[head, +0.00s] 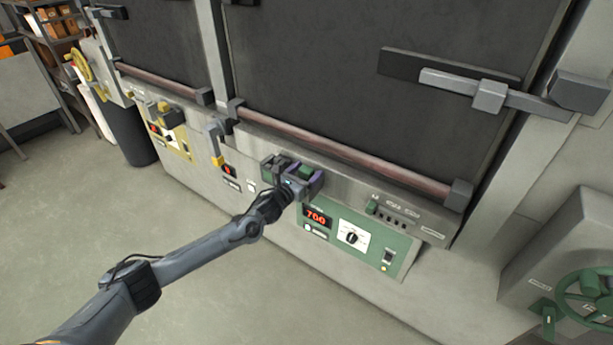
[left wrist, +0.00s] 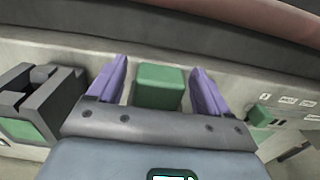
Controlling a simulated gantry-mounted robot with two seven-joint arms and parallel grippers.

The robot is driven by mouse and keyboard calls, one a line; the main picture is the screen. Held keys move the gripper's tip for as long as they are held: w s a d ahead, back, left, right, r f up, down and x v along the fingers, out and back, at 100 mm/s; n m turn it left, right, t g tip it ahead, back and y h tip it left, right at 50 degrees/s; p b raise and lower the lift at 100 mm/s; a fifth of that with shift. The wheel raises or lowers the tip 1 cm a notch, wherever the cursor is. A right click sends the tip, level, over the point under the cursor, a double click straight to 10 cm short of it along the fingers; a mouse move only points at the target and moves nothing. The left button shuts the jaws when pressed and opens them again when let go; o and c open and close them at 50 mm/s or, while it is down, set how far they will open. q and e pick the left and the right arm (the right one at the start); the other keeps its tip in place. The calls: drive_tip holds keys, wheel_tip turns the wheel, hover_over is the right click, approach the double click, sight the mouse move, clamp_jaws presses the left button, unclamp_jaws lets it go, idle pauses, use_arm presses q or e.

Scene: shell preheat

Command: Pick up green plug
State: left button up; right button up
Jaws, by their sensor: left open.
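The green plug (left wrist: 159,87) is a green block on the oven's front ledge, between the two purple fingers of my left gripper (left wrist: 157,90) in the left wrist view. A gap shows on each side of it, so the fingers stand around it without closing on it. In the head view the green plug (head: 305,171) is partly hidden by my left gripper (head: 301,178), which reaches the ledge above the green control panel. My right gripper is not in view.
A dark grey bracket with a green face (left wrist: 28,105) stands just left of the gripper. The green panel (head: 360,240) reads 700. A pinkish bar (head: 340,150) runs along the door above. A green handwheel (head: 585,297) is at lower right. The floor at left is clear.

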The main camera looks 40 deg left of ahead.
use_arm(q)
drive_tip(key=c, duration=1.2)
drive_tip(key=shift+r, duration=0.1)
